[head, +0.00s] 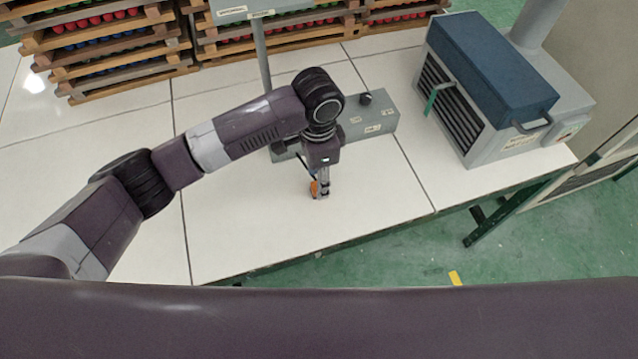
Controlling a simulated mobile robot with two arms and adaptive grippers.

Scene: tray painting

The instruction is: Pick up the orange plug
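The orange plug (314,188) shows as a small orange patch close to the white table top, near the table's front edge. My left gripper (321,191) points down right at it, with its fingers touching or just beside the plug. The fingers partly hide the plug, and I cannot tell whether they are closed on it. My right gripper is not in view.
A grey box device with a post (372,116) stands behind my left gripper. A blue-topped grey machine (495,75) stands at the right. Wooden racks (110,45) with coloured items line the back. The white table (240,220) is clear around the gripper.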

